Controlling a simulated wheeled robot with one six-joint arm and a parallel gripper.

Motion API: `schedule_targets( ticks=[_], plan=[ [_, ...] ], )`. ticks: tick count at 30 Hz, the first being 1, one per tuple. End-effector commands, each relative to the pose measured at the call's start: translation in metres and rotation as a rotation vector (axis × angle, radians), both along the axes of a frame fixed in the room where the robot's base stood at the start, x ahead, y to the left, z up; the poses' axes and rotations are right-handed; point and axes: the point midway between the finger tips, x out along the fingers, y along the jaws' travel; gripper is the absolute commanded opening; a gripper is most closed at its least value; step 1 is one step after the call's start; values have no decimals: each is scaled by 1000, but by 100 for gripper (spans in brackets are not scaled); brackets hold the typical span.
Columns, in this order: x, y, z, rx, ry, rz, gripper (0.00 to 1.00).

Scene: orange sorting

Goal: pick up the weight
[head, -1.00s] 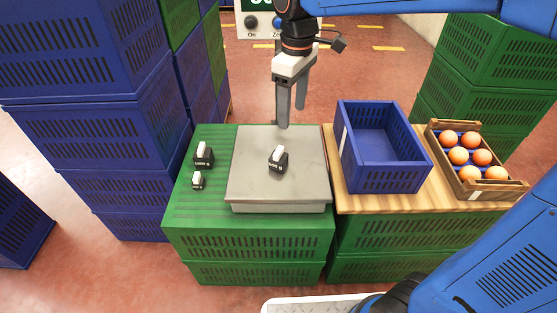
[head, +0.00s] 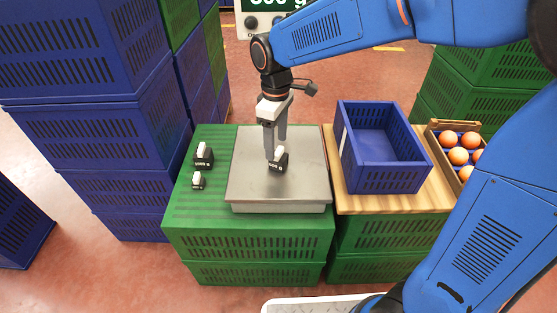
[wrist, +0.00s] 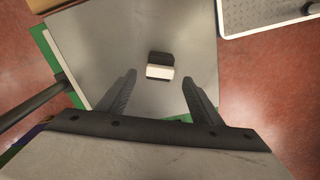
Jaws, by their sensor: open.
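A small black weight with a white top (head: 280,160) stands on the grey scale plate (head: 300,190). In the wrist view the weight (wrist: 160,68) lies ahead of the fingertips, between their lines and a little beyond them. My gripper (head: 275,150) points down over the scale plate, just behind and left of the weight in the head view. In the wrist view its fingers (wrist: 158,85) are spread wide, with nothing between them. Two more black-and-white weights, a larger one (head: 204,156) and a smaller one (head: 198,181), stand on the green crate left of the scale.
An empty blue crate (head: 428,165) stands on a wooden board (head: 375,203) right of the scale. A wooden box of oranges (head: 440,140) is beyond it, partly hidden by my arm. Tall stacks of blue crates (head: 90,130) rise at left. The scale display reads 500 g.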

Motion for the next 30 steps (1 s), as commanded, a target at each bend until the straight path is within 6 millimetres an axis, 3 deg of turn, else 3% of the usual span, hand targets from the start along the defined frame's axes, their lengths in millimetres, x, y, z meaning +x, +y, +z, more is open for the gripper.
schedule_targets(
  ticks=[8, 18, 27, 28, 30],
  plan=[
    [-1, -2, -18, -1, 0, 0, 59],
    [-2, -6, -59, 0, 1, 0, 59],
    [-2, -6, -64, 0, 0, 0, 59],
    [-2, -6, -64, 0, 0, 0, 57],
    [-2, -6, -64, 0, 0, 0, 40]
  ],
)
